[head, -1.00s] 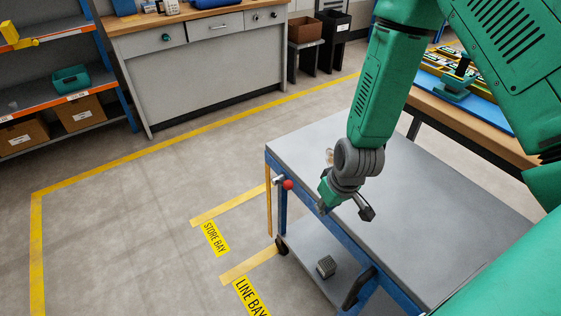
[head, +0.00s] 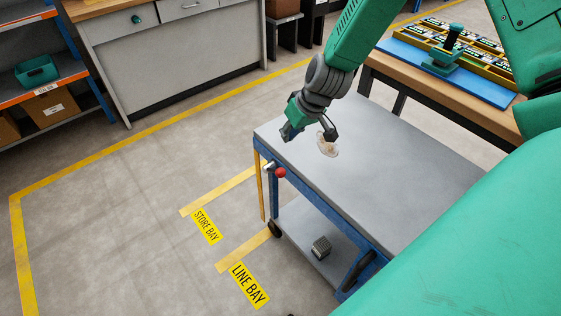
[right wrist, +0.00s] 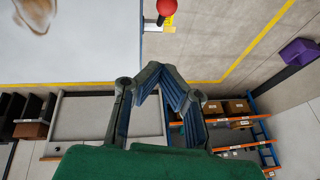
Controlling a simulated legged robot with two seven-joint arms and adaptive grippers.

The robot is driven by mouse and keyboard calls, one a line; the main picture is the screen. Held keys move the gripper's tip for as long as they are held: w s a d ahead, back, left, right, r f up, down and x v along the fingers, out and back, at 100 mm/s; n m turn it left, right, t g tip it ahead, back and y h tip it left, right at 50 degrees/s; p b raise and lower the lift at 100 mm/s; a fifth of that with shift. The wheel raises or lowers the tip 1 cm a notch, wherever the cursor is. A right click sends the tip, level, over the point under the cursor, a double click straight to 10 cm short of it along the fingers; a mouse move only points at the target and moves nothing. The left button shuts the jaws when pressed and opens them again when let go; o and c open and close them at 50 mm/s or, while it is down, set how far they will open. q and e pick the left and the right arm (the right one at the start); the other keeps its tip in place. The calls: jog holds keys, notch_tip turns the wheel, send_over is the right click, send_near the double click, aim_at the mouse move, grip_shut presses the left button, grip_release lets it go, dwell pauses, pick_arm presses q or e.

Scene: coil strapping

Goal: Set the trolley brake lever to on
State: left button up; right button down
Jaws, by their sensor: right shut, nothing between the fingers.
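The trolley (head: 400,165) has a grey top and a blue frame. Its brake lever (head: 269,167) sits at the left corner, just below the top's edge, and ends in a red knob (head: 281,173). The knob also shows at the top of the right wrist view (right wrist: 167,7), beyond the fingertips. My right gripper (head: 287,133) is over the trolley's left corner, above the knob in the head view and apart from it. Its fingers (right wrist: 160,70) meet at the tips and hold nothing. My left gripper is not in view.
A brown-white patch (head: 328,147) marks the trolley top. A small grey block (head: 320,247) lies on the lower shelf. A workbench with a blue mat (head: 402,52) stands behind. Floor left of the trolley is clear, with STORE BAY (head: 206,226) and LINE BAY (head: 248,285) labels.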

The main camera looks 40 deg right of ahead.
send_over(283, 169)
jog(key=w, duration=0.3)
notch_tip(283, 169, down, 7)
jog(key=shift+s+d+f+b, duration=0.1)
jog(key=shift+s+f+b, duration=0.1)
jog(key=shift+s+f, duration=0.3)
jog(key=shift+s+d+f+b, duration=0.1)
jog(key=shift+s+f+b, duration=0.15)
jog(key=shift+f, duration=0.3)
jog(key=shift+s+a+f, duration=0.1)
jog(key=shift+s+f, duration=0.1)
jog(key=shift+f, duration=0.25)
jog(key=shift+s+f+t+b, duration=0.5)
jog(key=shift+f+b, duration=0.2)
jog(key=shift+b, duration=0.55)
jog(key=shift+s+f+b, duration=0.35)
jog(key=shift+s+f, duration=0.5)
jog(key=shift+s, duration=0.05)
jog(key=shift+r, duration=0.1)
